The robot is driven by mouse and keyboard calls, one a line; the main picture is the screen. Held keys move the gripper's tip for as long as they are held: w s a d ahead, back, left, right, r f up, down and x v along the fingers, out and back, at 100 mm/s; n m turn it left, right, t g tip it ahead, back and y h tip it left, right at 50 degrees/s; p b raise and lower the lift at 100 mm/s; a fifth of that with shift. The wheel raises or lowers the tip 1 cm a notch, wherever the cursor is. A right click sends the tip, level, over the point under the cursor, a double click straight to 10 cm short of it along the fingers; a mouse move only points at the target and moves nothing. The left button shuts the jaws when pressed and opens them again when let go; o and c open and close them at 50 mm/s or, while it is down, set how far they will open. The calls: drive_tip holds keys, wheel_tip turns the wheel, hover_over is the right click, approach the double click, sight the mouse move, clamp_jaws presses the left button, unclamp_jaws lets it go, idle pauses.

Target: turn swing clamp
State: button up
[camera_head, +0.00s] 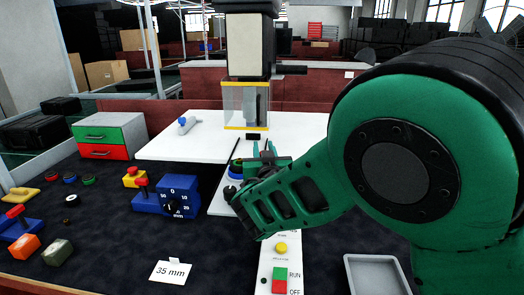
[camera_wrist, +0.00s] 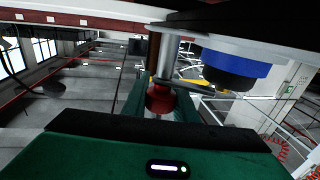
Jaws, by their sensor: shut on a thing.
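My gripper (camera_head: 263,150) reaches in from the right over the white panel near the middle of the head view. In the wrist view my gripper (camera_wrist: 160,103) has its green fingers on either side of a dark red knob (camera_wrist: 158,99) on a metal rod, and is shut on it. This seems to be the swing clamp's handle, but the clamp body is mostly hidden by my gripper in the head view. A blue round part (camera_wrist: 236,66) hangs beside the rod in the wrist view.
A press-like machine with a clear guard (camera_head: 246,103) stands behind my gripper. A blue dial block (camera_head: 178,196) and a red-and-green drawer box (camera_head: 108,136) stand left. A control panel with a yellow button (camera_head: 281,248) is in front. A grey tray (camera_head: 376,274) lies front right.

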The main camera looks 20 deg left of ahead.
drive_tip(key=shift+w+d+m+t+h, duration=0.15)
drive_tip(key=shift+m+t+h, duration=0.1)
drive_tip(key=shift+m+h, duration=0.35)
drive_tip(key=shift+s+d+m+t+h, duration=0.15)
drive_tip(key=shift+m+t+h, duration=0.15)
drive_tip(key=shift+h, duration=0.5)
drive_tip(key=shift+w+d+h, duration=0.15)
drive_tip(key=shift+h, duration=0.15)
drive_tip(key=o, duration=1)
drive_tip(key=shift+o, duration=0.2)
drive_tip(key=v, duration=1)
drive_tip(key=shift+s, duration=0.4)
